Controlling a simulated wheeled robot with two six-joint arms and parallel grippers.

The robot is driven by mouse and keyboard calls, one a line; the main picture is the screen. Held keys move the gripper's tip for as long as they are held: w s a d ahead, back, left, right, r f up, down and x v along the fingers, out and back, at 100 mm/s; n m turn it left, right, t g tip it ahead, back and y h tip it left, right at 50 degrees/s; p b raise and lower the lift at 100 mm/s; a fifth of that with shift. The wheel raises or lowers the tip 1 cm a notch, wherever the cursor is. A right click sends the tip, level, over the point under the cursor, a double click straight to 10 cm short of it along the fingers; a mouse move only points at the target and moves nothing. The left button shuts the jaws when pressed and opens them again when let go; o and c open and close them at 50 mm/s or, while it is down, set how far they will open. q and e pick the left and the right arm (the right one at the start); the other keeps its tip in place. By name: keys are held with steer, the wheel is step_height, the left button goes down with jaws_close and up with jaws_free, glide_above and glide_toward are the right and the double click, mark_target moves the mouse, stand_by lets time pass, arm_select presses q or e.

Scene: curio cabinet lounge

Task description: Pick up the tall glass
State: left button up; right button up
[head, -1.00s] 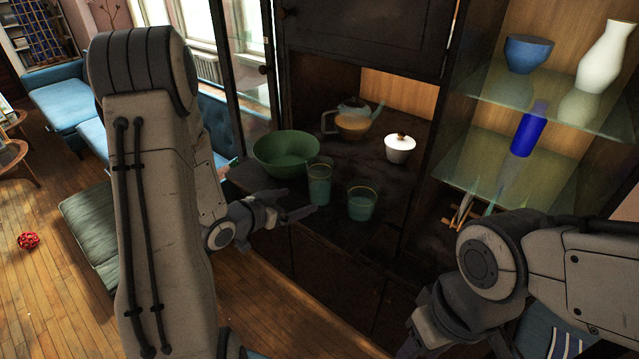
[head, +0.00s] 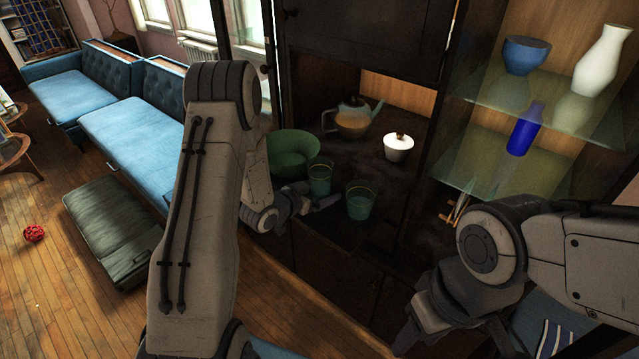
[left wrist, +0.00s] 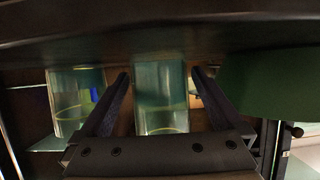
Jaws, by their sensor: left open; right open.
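The tall glass (head: 320,178) is greenish and clear with a gold rim, and stands upright on the cabinet's dark counter. My left gripper (head: 318,202) is open at the glass, its fingers low in front of it and partly covering its base. In the left wrist view, which looks upside down, the tall glass (left wrist: 160,90) stands between the two spread fingers (left wrist: 160,88), with a gap on each side. My right gripper (head: 408,338) is open and empty at the lower edge, away from the glass; its fingertips are hard to make out.
A shorter glass (head: 360,203) stands close to the right, and a green bowl (head: 290,150) close to the left. A teapot (head: 352,120) and a white lidded bowl (head: 398,148) sit farther back. Glass shelves (head: 480,170) are at the right.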

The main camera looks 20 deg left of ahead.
arm_select(q)
steer(key=shift+c, duration=0.3)
steer(key=c, duration=1.5)
jaws_close()
steer(key=shift+r, duration=0.15)
